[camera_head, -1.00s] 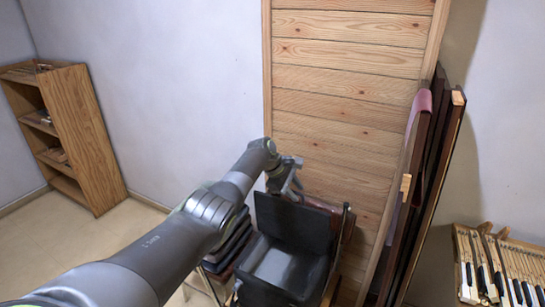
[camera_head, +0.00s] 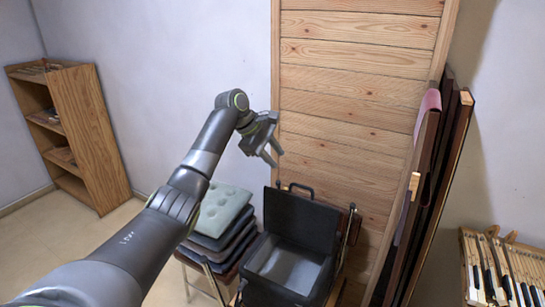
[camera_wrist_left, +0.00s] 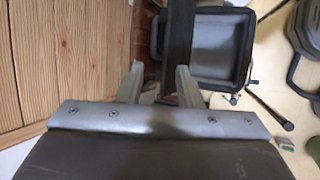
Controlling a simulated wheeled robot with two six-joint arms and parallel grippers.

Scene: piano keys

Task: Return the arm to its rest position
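My left arm (camera_head: 180,200) reaches in from the lower left of the head view, raised in front of the pale wall. My left gripper (camera_head: 274,156) hangs above and behind the open black case, near the edge of the wood panel. In the left wrist view its two fingers (camera_wrist_left: 158,78) stand apart with nothing between them, so it is open and empty. My right gripper is not in view.
The open black case (camera_head: 290,262) stands below the gripper. A stack of cushions (camera_head: 222,210) is left of it. Dark boards (camera_head: 432,190) lean against the wood panel (camera_head: 345,110). Piano keys (camera_head: 505,275) lie at the lower right. A wooden shelf (camera_head: 95,140) stands far left.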

